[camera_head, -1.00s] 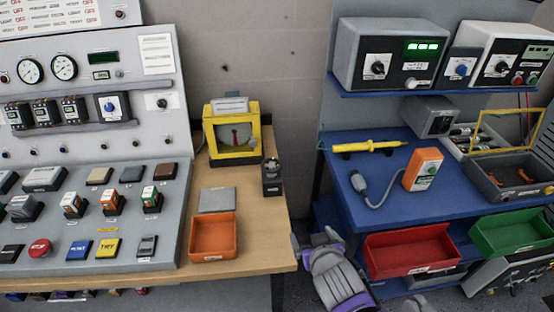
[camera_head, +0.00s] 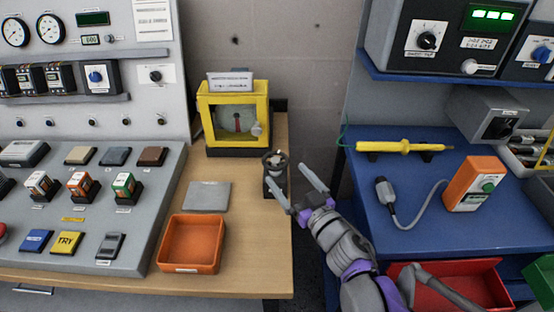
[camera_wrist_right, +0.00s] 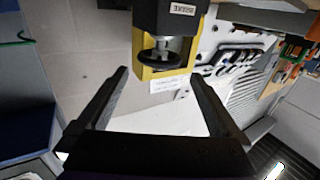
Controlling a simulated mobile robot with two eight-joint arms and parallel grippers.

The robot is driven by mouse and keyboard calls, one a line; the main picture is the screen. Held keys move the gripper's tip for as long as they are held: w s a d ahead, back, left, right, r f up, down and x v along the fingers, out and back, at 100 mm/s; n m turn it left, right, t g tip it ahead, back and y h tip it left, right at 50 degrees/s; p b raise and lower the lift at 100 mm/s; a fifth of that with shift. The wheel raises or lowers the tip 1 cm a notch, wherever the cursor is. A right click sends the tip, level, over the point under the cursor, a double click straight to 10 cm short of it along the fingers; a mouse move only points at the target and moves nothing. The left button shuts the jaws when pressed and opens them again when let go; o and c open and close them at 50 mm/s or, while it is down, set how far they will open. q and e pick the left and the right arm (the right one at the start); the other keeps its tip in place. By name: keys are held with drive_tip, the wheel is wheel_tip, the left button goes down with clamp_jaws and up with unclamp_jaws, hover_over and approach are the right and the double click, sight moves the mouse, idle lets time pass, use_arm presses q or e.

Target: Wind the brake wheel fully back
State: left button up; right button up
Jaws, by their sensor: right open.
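The brake unit is a small black block (camera_head: 273,187) at the right edge of the wooden bench, with a small dark wheel (camera_head: 275,161) on top. In the right wrist view the wheel (camera_wrist_right: 161,63) sits on a metal stem below the block labelled BRAKE (camera_wrist_right: 168,17); this view looks upside down. My right gripper (camera_head: 288,174) is open and empty. Its fingers point at the brake unit from the front right. In the wrist view the wheel lies between the fingertips (camera_wrist_right: 158,73), with no visible contact. My left gripper is not in view.
A yellow-framed gauge box (camera_head: 234,143) stands just behind the brake. An orange tray (camera_head: 192,244) and grey plate (camera_head: 207,196) lie to its left on the bench (camera_head: 248,268). A gap separates the bench from the blue shelf (camera_head: 430,227) holding a yellow probe (camera_head: 405,146) and orange meter (camera_head: 474,185).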

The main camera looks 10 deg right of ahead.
sight(276, 159)
drive_tip(key=x, duration=0.7)
drive_tip(key=shift+w+f+b, duration=0.1)
drive_tip(key=shift+w+b, duration=0.25)
drive_tip(key=shift+b, duration=0.05)
drive_tip(key=c, duration=1.1)
drive_tip(key=shift+w+d+n+g+y+b, duration=0.1)
drive_tip(key=shift+n+g+y+b, duration=0.4)
drive_tip(key=shift+y, duration=0.4)
drive_tip(key=shift+n+g+y, duration=0.4)
drive_tip(key=shift+n+y, duration=0.4)
drive_tip(key=shift+y, duration=0.1)
drive_tip(key=o, duration=1.1)
